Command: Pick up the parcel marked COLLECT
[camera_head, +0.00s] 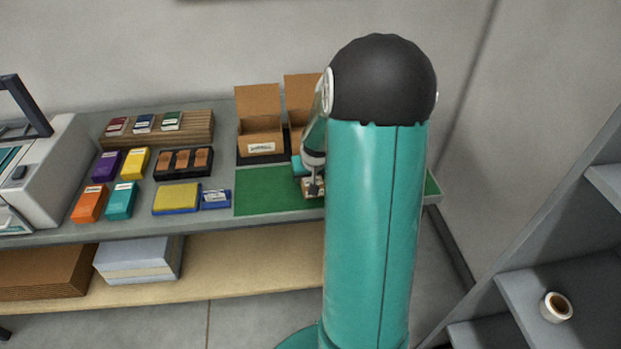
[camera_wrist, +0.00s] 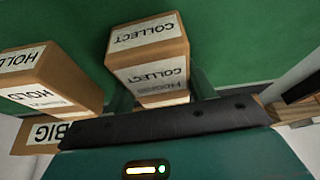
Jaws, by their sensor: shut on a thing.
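The parcel marked COLLECT (camera_wrist: 150,52) is a small brown box with white labels on its top and side. In the wrist view it sits between the two teal fingers of my gripper (camera_wrist: 160,88), which is shut on it. In the head view my gripper (camera_head: 311,184) is low over the green mat (camera_head: 262,196), largely hidden behind my arm. I cannot tell whether the parcel touches the mat. A similar parcel marked HOLD (camera_wrist: 50,75) stands close on the left in the wrist view, apart from the held one.
Two open cardboard boxes (camera_head: 261,137) stand behind the mat. Left on the counter (camera_head: 222,170) are coloured packets (camera_head: 121,200), a dark tray (camera_head: 183,162), a yellow-and-blue pad (camera_head: 177,198) and a wooden rack (camera_head: 160,130). A grey shelf holds a tape roll (camera_head: 556,307) at right.

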